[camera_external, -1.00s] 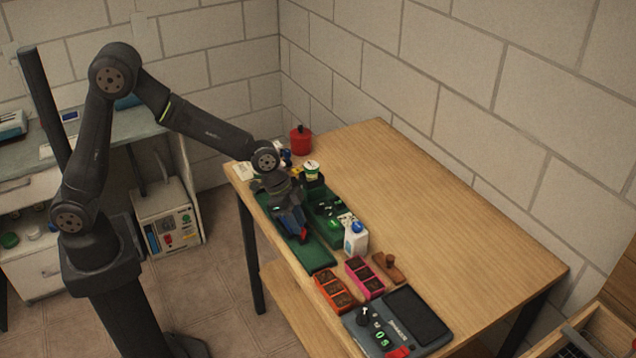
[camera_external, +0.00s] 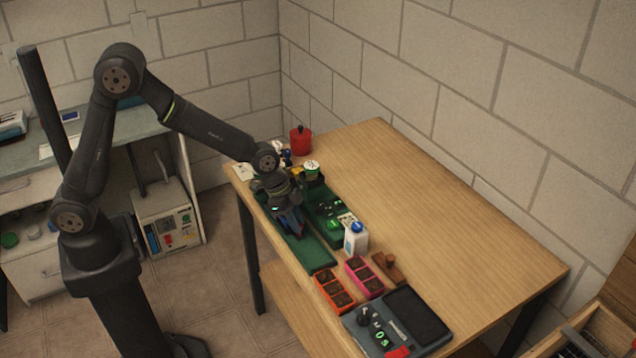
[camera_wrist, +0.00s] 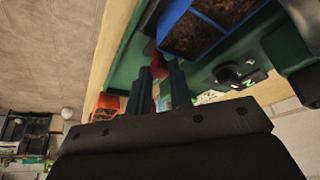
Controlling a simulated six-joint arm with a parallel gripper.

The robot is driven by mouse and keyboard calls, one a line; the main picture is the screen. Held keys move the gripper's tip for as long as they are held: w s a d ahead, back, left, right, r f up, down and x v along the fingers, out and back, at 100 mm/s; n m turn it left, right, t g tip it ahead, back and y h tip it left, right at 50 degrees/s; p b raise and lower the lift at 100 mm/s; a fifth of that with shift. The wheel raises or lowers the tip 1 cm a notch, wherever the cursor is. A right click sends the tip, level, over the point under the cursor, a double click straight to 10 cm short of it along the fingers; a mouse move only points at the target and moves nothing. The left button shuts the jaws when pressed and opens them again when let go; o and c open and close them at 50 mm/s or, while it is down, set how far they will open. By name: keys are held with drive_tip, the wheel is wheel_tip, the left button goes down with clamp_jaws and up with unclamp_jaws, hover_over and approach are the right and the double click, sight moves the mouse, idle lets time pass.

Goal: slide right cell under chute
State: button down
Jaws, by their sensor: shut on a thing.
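A blue tray (camera_wrist: 205,28) with dark soil in its cells lies in a green channel (camera_external: 318,257), near my gripper. In the external view the blue tray (camera_external: 291,221) is mostly hidden by my gripper. My gripper (camera_wrist: 157,80) points down at the channel, its fingers closed around a small red part (camera_wrist: 152,52) beside the tray. A green housing (camera_external: 322,200) with small lit marks stands along the channel's right side. A white cup with a green band (camera_external: 311,170) stands at its far end. I cannot make out the chute clearly or which cell lies under it.
A white bottle with a blue cap (camera_external: 355,238) stands right of the channel. An orange tray (camera_external: 334,290) and a pink tray (camera_external: 364,278) sit past its near end, before a grey panel (camera_external: 398,322). The table's right side (camera_external: 440,210) is clear.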

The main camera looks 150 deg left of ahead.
drive_tip(key=s, duration=0.6)
drive_tip(key=shift+s, duration=0.2)
drive_tip(key=c, duration=1.6)
unclamp_jaws()
drive_tip(key=shift+s, duration=0.15)
drive_tip(key=shift+r, duration=0.1)
drive_tip(key=shift+r, duration=0.25)
drive_tip(key=v, duration=1.6)
drive_tip(key=shift+s+d+r, duration=0.1)
drive_tip(key=shift+d+r, duration=0.05)
drive_tip(key=shift+r, duration=0.15)
drive_tip(key=shift+r, duration=4)
